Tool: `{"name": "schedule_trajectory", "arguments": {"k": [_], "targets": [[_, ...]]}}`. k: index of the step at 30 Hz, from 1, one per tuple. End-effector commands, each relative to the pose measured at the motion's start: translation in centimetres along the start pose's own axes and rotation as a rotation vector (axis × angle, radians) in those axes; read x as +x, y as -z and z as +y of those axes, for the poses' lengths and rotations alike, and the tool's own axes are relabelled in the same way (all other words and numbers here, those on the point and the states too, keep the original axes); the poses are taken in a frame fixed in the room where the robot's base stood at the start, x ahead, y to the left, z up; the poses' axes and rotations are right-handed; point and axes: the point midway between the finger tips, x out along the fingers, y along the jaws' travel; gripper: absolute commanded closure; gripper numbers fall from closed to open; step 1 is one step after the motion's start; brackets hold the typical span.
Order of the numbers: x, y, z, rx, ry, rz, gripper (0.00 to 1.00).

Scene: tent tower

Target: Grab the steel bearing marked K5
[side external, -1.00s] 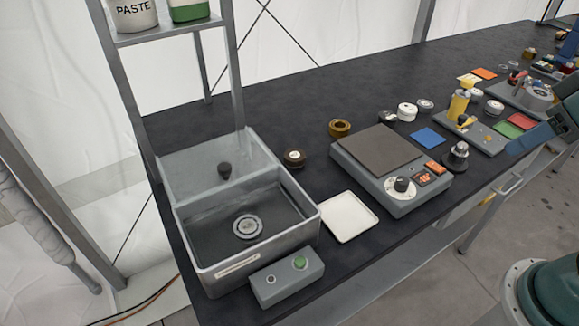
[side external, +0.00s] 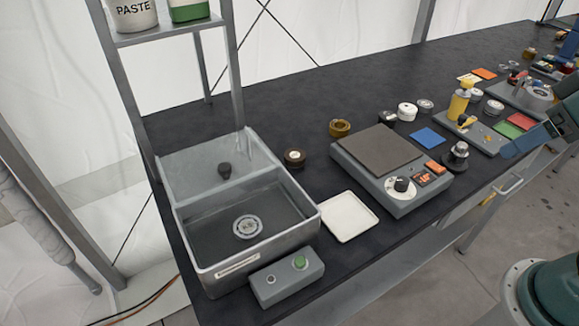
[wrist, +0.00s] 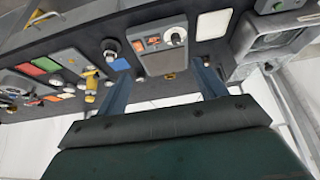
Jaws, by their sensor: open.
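The steel bearing (side external: 248,227) is a pale metal ring lying flat on the floor of the grey open tank at the left in the side view. Its small mark looks like K5. My gripper (wrist: 163,88) shows in the wrist view as two blue fingers spread wide apart with nothing held between them. In the side view, blue parts of my gripper (side external: 535,138) show at the right edge, far from the bearing and tank.
A control box (side external: 287,277) stands in front. A white tray (side external: 347,217), a grey scale (side external: 376,150) and several rings stand to the right. A shelf post (side external: 228,70) rises behind.

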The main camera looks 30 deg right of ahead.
Motion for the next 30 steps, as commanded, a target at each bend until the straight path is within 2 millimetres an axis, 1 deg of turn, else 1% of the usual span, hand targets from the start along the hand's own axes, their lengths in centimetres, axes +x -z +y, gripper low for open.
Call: {"name": "schedule_trajectory", "arguments": {"k": [9,14,17,20,26,30], "targets": [[0.0,0.1,0.0,-0.002,0.001,0.0,0.28],[0.1,0.7,-0.4,-0.034,0.012,-0.005,0.28],[0.3,1.7,-1.0,-0.082,0.031,-0.012,0.28],[0.6,3.0,-1.9,-0.151,0.057,-0.02,0.28],[1.8,6.5,-4.6,-0.334,0.134,-0.038,0.28],[2.9,8.8,-6.8,-0.468,0.194,-0.046,0.28]]}}
